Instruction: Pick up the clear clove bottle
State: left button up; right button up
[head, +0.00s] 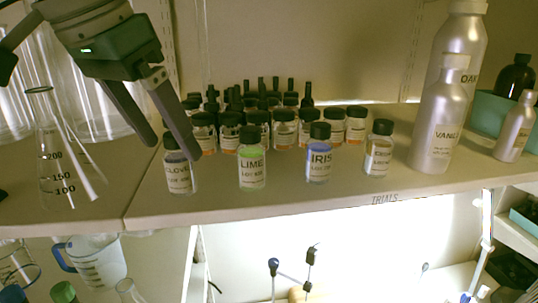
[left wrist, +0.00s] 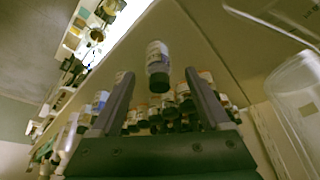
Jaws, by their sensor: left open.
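The clear clove bottle (head: 178,178), with a dark cap and a pale label reading CLOVE, stands upright at the left end of the front row on the shelf. My left gripper (head: 172,148) is open and empty, reaching down from the upper left; its fingertips are close to the bottle's cap, and one finger partly covers the bottle. In the left wrist view a labelled bottle (left wrist: 157,58), apparently the clove one, shows between and beyond the open fingers (left wrist: 157,98). I cannot tell whether a finger touches it. My right gripper is not in view.
To its right stand the lime bottle (head: 252,170), the iris bottle (head: 318,165) and another bottle (head: 378,158). Rows of capped bottles (head: 285,130) fill the space behind. A glass flask (head: 62,160) stands left; silver bottles (head: 437,130) stand right. The shelf's front edge (head: 330,203) is near.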

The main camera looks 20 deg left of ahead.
aim_at(170, 150)
pick_arm(q)
jog(key=x, duration=0.5)
jog(key=shift+s+f, duration=0.15)
jog(key=shift+s, duration=0.05)
grip_shut()
dwell(0.4)
